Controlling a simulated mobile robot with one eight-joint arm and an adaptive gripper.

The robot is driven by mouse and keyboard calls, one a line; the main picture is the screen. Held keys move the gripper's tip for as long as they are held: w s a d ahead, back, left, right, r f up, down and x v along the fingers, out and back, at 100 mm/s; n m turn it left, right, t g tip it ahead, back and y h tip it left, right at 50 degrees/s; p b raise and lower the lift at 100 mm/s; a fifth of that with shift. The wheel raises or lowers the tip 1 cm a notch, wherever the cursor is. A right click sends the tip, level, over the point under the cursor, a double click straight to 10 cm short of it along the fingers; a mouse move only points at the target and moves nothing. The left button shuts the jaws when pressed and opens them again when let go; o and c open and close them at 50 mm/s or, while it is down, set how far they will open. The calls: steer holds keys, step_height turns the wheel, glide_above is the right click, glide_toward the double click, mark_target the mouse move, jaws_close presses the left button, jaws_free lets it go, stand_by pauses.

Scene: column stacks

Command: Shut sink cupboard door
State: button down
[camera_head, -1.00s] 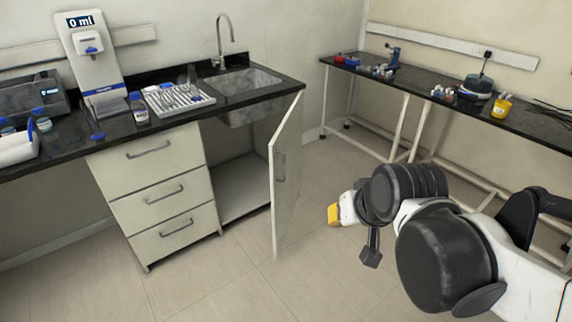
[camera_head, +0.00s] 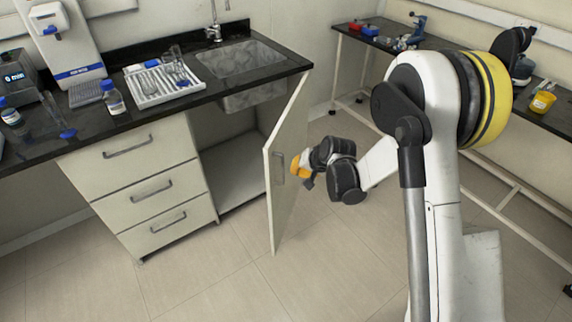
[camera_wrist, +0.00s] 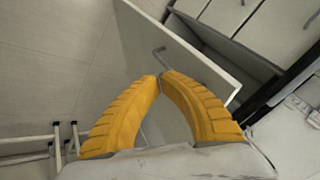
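The sink cupboard door (camera_head: 284,200) is a pale panel standing wide open under the sink, with its outer face and handle (camera_head: 279,168) turned to the right. The cupboard's inside (camera_head: 236,182) shows empty to the left of it. My gripper (camera_head: 296,166) is on the outer side of the door, close to the handle; I cannot tell if it touches. In the wrist view the yellow fingertips (camera_wrist: 161,76) come together with nothing between them. The door (camera_wrist: 180,50) and its bent handle (camera_wrist: 159,55) lie just beyond the tips.
A sink (camera_head: 243,64) with a tap is set in the black counter above the cupboard. Drawers (camera_head: 140,180) stand to the left of the opening. A glassware tray (camera_head: 160,82) and bottles are on the counter. A second bench (camera_head: 470,92) is behind my arm. The floor before the door is clear.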

steer(key=b, duration=0.4)
glide_toward(273, 176)
step_height(273, 176, down, 4)
steer(key=d, duration=0.2)
steer(key=shift+w+a+b, duration=0.45)
steer(key=shift+w+a, duration=0.15)
steer(key=shift+a, duration=0.3)
steer(key=shift+w+a+b, duration=0.4)
steer(key=shift+w+a, duration=0.15)
steer(key=shift+a, duration=0.35)
steer(key=shift+a, duration=0.1)
